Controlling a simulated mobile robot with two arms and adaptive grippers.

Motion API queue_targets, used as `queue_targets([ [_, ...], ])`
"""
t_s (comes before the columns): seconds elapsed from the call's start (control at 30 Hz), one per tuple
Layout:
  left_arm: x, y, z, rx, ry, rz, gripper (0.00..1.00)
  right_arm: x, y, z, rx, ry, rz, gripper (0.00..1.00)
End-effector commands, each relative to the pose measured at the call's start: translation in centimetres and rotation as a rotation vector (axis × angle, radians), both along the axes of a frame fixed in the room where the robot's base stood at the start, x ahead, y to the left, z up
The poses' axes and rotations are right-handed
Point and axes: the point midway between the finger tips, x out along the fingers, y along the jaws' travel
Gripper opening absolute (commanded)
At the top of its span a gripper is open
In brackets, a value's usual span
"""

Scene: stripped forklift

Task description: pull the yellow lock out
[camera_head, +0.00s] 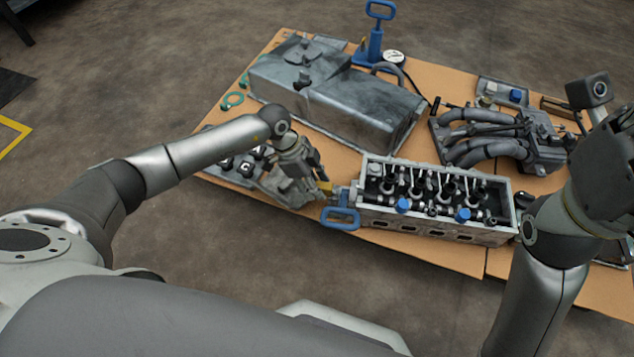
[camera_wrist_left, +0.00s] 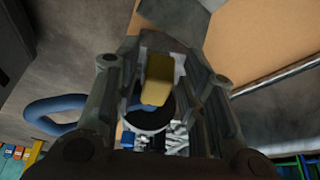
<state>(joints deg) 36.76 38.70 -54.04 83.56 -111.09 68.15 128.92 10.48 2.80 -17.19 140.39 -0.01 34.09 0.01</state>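The yellow lock (camera_head: 326,187) is a small yellow block at the left end of the grey engine head (camera_head: 440,226), close to a blue handle (camera_head: 340,218). My left gripper (camera_head: 318,180) is at the lock, pointing down and right. In the left wrist view the yellow lock (camera_wrist_left: 160,78) stands between my left gripper's two fingers (camera_wrist_left: 160,88), with a gap on each side. The fingers look open around it. A dark round part is below the lock, and the blue handle (camera_wrist_left: 55,115) is at left. My right arm shows at the right, but its fingers are out of view.
The board (camera_head: 440,256) carries a large grey cover (camera_head: 335,95), a dark manifold (camera_head: 500,135), and an upright blue-handled tool (camera_head: 376,45) at the back. Several black parts (camera_head: 235,165) lie left of my left gripper. The floor in front is clear.

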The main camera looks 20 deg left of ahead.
Motion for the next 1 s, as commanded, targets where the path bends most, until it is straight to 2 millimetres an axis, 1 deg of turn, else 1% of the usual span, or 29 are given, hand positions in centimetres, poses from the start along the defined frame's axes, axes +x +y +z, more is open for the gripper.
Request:
queue_targets([
  [0.3, 0.0, -0.2, 0.1, -0.004, 0.0, -0.001, 0.45, -0.1, 0.0, 0.1, 0.0, -0.003, 0.0, 0.4],
  [0.43, 0.0, 0.1, 0.9, -0.004, -0.001, -0.002, 0.45, -0.1, 0.0, 0.1, 0.0, -0.003, 0.0, 0.4],
  [0.57, -0.1, 1.1, 2.9, -0.002, -0.004, 0.0, 0.45, -0.1, 0.0, 0.1, 0.0, -0.003, 0.0, 0.4],
  [0.8, -0.5, 3.0, 7.7, -0.001, -0.003, 0.0, 0.45, 0.0, 0.0, 0.0, 0.0, -0.002, 0.0, 0.4],
  [0.9, -0.6, 3.7, 9.3, -0.001, -0.003, 0.0, 0.45, 0.0, 0.0, 0.0, 0.0, -0.002, 0.0, 0.4],
  [1.0, -0.7, 4.2, 10.3, -0.002, -0.001, 0.0, 0.45, 0.0, 0.0, 0.0, 0.001, -0.002, 0.0, 0.4],
])
